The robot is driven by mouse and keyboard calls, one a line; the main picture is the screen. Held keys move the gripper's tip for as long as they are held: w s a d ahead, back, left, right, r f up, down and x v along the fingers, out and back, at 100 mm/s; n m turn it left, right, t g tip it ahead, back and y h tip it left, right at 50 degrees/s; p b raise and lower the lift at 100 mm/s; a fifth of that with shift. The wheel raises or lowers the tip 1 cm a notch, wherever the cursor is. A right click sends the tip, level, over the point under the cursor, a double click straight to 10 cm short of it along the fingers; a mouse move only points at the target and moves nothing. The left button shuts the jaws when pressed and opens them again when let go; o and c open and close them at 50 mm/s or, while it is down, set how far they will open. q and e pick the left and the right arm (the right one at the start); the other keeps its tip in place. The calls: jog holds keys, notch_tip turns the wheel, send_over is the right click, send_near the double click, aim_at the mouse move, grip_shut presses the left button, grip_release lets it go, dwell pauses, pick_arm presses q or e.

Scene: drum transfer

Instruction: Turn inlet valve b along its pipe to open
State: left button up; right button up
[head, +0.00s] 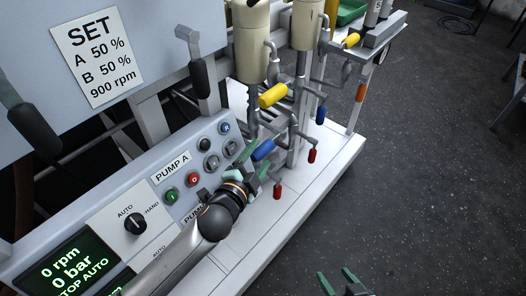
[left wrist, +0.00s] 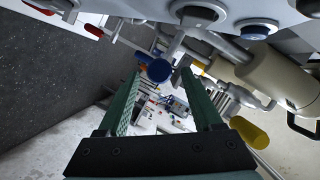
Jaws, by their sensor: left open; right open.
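Several valve handles sit on the pipework: a blue handle (head: 263,150), another blue handle (head: 321,115), a yellow handle (head: 272,96), and red handles (head: 312,156) and (head: 277,192). No label shows which is inlet valve b. My left gripper (head: 256,163) is open beside the nearer blue handle. In the left wrist view, a blue handle (left wrist: 159,70) shows end-on near the open fingertips (left wrist: 158,82); contact is unclear. A yellow handle (left wrist: 249,132) is to the right there. My right gripper (head: 338,281) is open and empty over the floor.
The control panel (head: 203,158) with buttons and a PUMP A label lies left of my left gripper. A display (head: 62,268) reads 0 rpm, 0 bar. A SET sign (head: 99,55) hangs above. The floor (head: 430,150) at right is mostly clear.

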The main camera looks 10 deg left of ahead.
aim_at(263, 151)
pick_arm(q)
jog(key=shift+x, duration=1.8)
jog(key=shift+c, duration=0.4)
grip_shut()
